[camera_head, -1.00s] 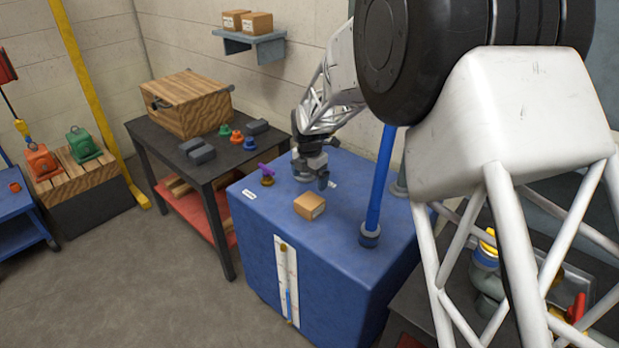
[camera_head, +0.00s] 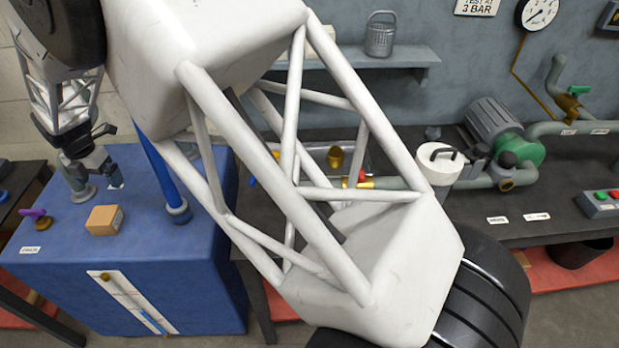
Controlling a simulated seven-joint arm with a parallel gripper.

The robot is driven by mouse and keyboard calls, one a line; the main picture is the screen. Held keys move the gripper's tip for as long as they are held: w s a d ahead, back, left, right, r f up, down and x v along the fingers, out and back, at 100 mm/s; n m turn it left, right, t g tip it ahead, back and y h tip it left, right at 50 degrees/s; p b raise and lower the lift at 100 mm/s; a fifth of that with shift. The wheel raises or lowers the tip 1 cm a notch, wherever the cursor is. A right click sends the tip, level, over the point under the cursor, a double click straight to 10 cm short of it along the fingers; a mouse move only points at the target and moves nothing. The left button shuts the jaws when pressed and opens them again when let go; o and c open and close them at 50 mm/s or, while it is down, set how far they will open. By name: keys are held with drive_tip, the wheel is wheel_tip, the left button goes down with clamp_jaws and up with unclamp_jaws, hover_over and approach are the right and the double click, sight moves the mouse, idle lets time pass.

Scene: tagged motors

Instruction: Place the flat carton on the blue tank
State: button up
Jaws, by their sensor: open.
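A small brown carton (camera_head: 104,220) sits on top of the blue tank (camera_head: 150,262), toward its front left. I cannot tell for sure whether it is the flat carton. My gripper (camera_head: 92,172) is open and empty, pointing down above the tank just behind the carton and apart from it. A grey round fitting (camera_head: 83,194) stands on the tank top under the fingers and is partly hidden by them.
A blue upright pipe (camera_head: 165,180) rises from the tank right of the carton. A purple-handled valve (camera_head: 38,217) is at the tank's left. A dark workbench (camera_head: 480,236) with a green-ended pump (camera_head: 505,130) and pipes stands at right. My arm links cover the middle.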

drive_tip(key=d+r+m, duration=0.5)
drive_tip(key=d+r, duration=0.1)
drive_tip(key=d, duration=0.7)
drive_tip(key=d+r+m+t, duration=0.1)
drive_tip(key=d+r+m, duration=0.45)
drive_tip(key=d, duration=0.75)
drive_tip(key=d+r+m, duration=0.5)
drive_tip(key=d+r, duration=0.2)
drive_tip(key=d, duration=0.7)
drive_tip(key=s+d+m+t, duration=0.1)
drive_tip(key=s+d+m, duration=1.8)
drive_tip(key=s+d, duration=0.7)
drive_tip(key=d, duration=0.2)
drive_tip(key=shift+s+d+f, duration=0.2)
drive_tip(key=shift+d+f, duration=0.1)
drive_tip(key=shift+d, duration=0.05)
